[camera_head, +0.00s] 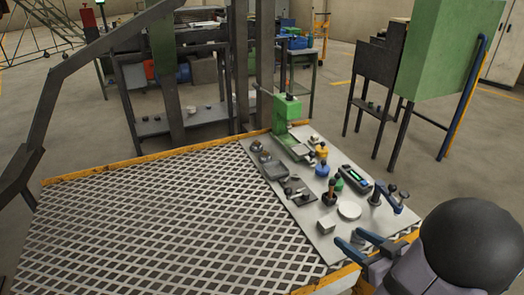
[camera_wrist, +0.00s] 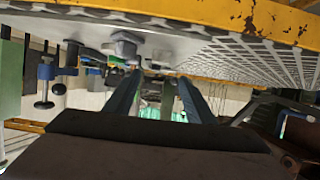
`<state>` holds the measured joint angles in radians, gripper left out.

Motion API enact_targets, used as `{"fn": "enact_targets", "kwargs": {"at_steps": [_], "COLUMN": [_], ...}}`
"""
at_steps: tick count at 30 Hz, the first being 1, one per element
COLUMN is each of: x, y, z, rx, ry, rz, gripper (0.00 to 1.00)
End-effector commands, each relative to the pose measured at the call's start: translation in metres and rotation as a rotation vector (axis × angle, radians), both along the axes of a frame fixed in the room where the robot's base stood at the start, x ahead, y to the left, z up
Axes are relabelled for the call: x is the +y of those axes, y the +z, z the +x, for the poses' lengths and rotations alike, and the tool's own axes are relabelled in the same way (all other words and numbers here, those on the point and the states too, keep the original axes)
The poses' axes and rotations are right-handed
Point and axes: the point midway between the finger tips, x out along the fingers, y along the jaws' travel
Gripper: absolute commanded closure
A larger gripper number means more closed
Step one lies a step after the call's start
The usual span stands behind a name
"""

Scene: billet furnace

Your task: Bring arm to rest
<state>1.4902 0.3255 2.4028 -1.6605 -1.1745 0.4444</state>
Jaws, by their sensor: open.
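My gripper (camera_head: 350,238) is at the lower right of the head view, by the near edge of the control panel (camera_head: 300,216). Its two blue fingers are apart, with nothing seen between them. My forearm with a black rounded joint fills the lower right corner. In the wrist view the fingers of my gripper (camera_wrist: 160,77) point forward, spread and empty, and the view is tilted or upside down. I cannot tell whether a fingertip touches the panel.
The panel carries a green lever housing (camera_head: 286,108), yellow (camera_head: 322,151) and blue (camera_head: 322,169) knobs, a display box (camera_head: 355,179), a white disc (camera_head: 349,210) and a blue-handled clamp (camera_head: 389,199). Metal grating (camera_head: 150,225) with yellow edges lies left. A green cabinet (camera_head: 448,50) stands behind right.

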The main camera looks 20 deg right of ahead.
Motion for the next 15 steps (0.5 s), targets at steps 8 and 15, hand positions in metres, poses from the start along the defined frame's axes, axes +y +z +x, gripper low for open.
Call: {"fn": "enact_targets", "kwargs": {"at_steps": [8, 15], "x": [-0.010, -0.002], "y": [0.014, 0.037], "z": [0.037, 0.078], "rx": [0.112, 0.318], "ry": [-0.058, -0.169], "rz": [-0.103, -0.213], "gripper": [0.50, 0.50]}}
